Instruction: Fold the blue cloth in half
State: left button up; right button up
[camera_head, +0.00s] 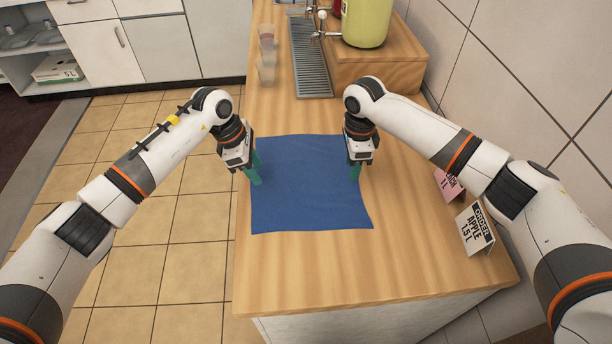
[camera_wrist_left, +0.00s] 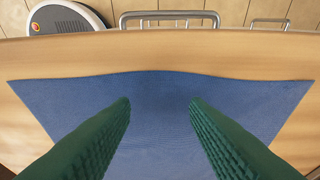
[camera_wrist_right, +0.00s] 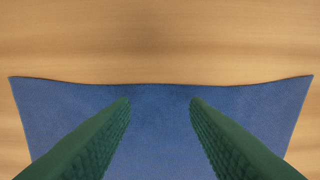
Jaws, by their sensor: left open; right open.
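The blue cloth (camera_head: 305,195) lies flat and spread out on the wooden counter. My left gripper (camera_head: 256,177) is over the cloth's left edge, and my right gripper (camera_head: 354,172) is over its right edge. In the left wrist view the cloth (camera_wrist_left: 160,110) shows between two green fingers that stand apart. In the right wrist view the cloth (camera_wrist_right: 160,115) also shows between the open fingers, with its edge running across just beyond the fingertips. Both grippers are empty. I cannot tell whether the fingertips touch the cloth.
The wooden counter (camera_head: 400,260) is bare in front of the cloth. Behind it are clear cups (camera_head: 266,68), a metal drip grate (camera_head: 310,60) and a yellow-green dispenser (camera_head: 367,22).

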pick_arm(q)
jog(key=shift+f, duration=0.6)
pick_arm(e)
jog(key=shift+f, duration=0.6)
pick_arm(q)
jog(key=shift+f, duration=0.25)
pick_arm(e)
jog(key=shift+f, duration=0.25)
pick_arm(q)
jog(key=shift+r, duration=0.15)
jog(key=shift+c, duration=0.6)
pick_arm(e)
jog(key=shift+r, duration=0.15)
jog(key=shift+c, duration=0.6)
pick_arm(q)
grip_shut()
pick_arm(e)
grip_shut()
jog(key=shift+r, duration=0.1)
